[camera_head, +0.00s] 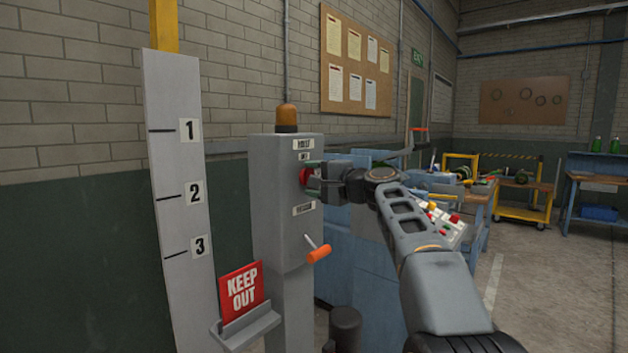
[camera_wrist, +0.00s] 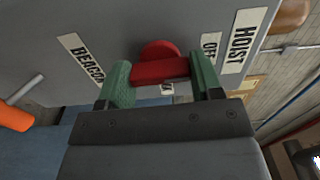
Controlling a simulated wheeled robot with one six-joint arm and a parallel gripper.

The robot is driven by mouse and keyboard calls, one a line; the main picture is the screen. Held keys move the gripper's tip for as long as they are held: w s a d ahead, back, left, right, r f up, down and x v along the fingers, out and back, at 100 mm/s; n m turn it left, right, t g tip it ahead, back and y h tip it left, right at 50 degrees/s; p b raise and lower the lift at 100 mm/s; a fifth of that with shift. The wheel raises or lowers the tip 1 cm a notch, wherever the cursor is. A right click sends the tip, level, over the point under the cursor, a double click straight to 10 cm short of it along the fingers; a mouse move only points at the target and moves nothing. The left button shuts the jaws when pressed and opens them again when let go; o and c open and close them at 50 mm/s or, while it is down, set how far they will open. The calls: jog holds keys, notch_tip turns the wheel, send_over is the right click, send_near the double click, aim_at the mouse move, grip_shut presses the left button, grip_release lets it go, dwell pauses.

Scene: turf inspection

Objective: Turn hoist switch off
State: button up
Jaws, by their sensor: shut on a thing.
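The hoist switch is a red round knob with a red bar handle (camera_wrist: 160,70) on the grey control post (camera_head: 284,225). It also shows in the head view (camera_head: 304,177). My gripper (camera_head: 314,178) reaches the post from the right. In the wrist view, the green fingers of my gripper (camera_wrist: 163,78) are shut on the two ends of the red handle. An OFF label (camera_wrist: 210,46) and a HOIST label (camera_wrist: 243,40) sit to the right of the knob there. A small pale label beside the handle is partly hidden and unreadable.
An orange-handled lever (camera_head: 318,253) sticks out lower on the post, below the BEACON label (camera_wrist: 80,58). An amber beacon (camera_head: 287,118) tops the post. A numbered board (camera_head: 172,180) and a red KEEP OUT sign (camera_head: 241,288) stand left. Blue cabinets are behind my arm.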

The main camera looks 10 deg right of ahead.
jog(key=o, duration=0.9)
jog(key=shift+s+d, duration=0.1)
jog(key=b+v, duration=0.2)
jog(key=v, duration=1.1)
jog(key=shift+s+d, duration=0.15)
jog(key=shift+s, duration=0.1)
